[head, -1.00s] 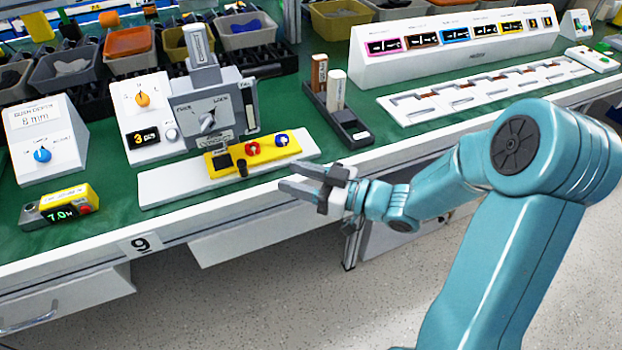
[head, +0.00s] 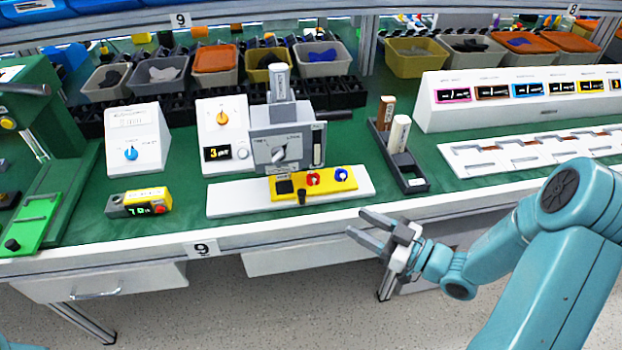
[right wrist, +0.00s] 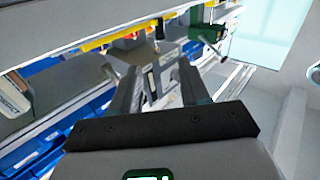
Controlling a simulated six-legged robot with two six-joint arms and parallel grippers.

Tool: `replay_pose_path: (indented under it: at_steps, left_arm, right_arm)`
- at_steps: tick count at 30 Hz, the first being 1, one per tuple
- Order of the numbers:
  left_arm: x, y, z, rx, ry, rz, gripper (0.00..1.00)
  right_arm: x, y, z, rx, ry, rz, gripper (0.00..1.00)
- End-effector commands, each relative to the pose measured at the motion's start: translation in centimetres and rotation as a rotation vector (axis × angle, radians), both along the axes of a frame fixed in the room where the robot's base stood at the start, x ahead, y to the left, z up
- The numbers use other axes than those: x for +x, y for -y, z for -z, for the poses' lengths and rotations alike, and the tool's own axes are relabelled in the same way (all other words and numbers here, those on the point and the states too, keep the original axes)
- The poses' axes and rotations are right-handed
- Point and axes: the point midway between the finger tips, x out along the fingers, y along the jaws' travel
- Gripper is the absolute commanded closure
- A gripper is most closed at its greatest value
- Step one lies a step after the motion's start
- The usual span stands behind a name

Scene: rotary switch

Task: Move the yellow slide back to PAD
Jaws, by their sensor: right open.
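The yellow slide (head: 313,184) is a yellow block with a dark window, a red knob and a blue knob on top. A small black knob (head: 302,197) shows at its front. It sits on a long white rail (head: 238,198) at the bench's front, toward the rail's right part. I cannot read a PAD mark. My right gripper (head: 356,222) is open and empty, in front of the bench edge, right of and nearer than the slide, touching nothing. Its two fingers also show apart in the right wrist view (right wrist: 155,85). My left gripper is not in view.
A grey box with a lever dial (head: 285,140) stands behind the rail. Space before the bench edge is clear.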

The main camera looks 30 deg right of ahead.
Motion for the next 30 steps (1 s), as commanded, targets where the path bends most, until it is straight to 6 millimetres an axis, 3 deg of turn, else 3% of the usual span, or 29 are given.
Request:
replay_pose_path:
  at_steps: [1,8,24,30]
  left_arm:
    - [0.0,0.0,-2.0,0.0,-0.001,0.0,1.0]
    - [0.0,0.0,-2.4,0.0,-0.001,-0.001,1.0]
    - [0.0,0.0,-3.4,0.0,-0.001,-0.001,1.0]
    - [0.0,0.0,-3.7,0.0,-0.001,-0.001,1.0]
  right_arm:
    - [-0.2,0.0,-0.8,0.028,-0.026,0.004,0.55]
    - [0.6,-0.5,-0.1,0.051,-0.047,0.008,0.55]
    - [11.1,-6.4,-0.2,0.049,-0.046,0.007,0.55]
    - [13.3,-7.6,-0.1,0.049,-0.047,0.009,0.55]
